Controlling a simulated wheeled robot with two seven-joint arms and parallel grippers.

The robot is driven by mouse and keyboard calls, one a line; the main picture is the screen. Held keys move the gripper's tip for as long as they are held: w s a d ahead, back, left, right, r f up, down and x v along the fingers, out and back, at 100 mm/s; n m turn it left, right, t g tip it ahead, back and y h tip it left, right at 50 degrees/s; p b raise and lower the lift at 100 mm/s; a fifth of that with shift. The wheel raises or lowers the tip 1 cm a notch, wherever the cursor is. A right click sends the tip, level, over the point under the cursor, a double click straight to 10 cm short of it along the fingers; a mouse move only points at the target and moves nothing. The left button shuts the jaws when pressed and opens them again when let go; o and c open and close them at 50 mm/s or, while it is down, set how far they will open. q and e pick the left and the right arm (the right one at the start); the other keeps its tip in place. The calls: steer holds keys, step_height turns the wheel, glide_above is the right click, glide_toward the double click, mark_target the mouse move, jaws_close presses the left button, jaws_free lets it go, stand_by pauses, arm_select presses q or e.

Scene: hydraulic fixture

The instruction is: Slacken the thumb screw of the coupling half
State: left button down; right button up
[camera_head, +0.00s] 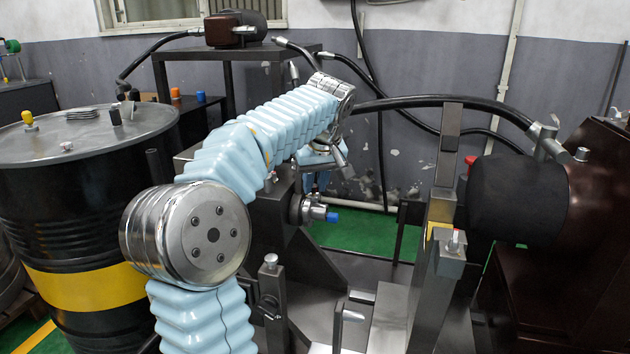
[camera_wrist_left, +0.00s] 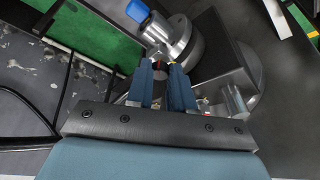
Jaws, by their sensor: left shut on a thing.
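The coupling half (camera_head: 309,211) is a silvery round fitting with a blue end (camera_head: 332,217), on the side of a dark block in the head view. In the left wrist view the coupling half (camera_wrist_left: 172,38) lies just beyond my fingertips, its blue end (camera_wrist_left: 137,11) up and to the left. My left gripper (camera_wrist_left: 160,68) is shut on a small dark reddish part at the coupling, apparently the thumb screw (camera_wrist_left: 159,67); the fingers hide most of it. In the head view my left gripper (camera_head: 319,182) points down above the coupling, largely hidden by my wrist. My right gripper is not in view.
A black drum (camera_head: 60,220) stands at the left. A grey metal fixture (camera_head: 440,210) with an upright post is right of the coupling, beside a black cylinder (camera_head: 515,200). A black hose (camera_head: 440,100) arches behind my wrist. Green floor (camera_head: 350,235) shows behind.

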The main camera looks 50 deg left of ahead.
arm_select(q)
steer(key=n, duration=0.1)
steer(key=n+g+p, duration=0.1)
steer(key=n, duration=0.1)
steer(key=shift+w+y, duration=0.2)
steer(key=shift+y, duration=0.1)
steer(key=shift+w+n+g, duration=0.2)
steer(key=shift+n+g, duration=0.6)
steer(key=shift+n, duration=1.2)
steer(key=c, duration=1.3)
jaws_free()
steer(key=shift+o, duration=0.2)
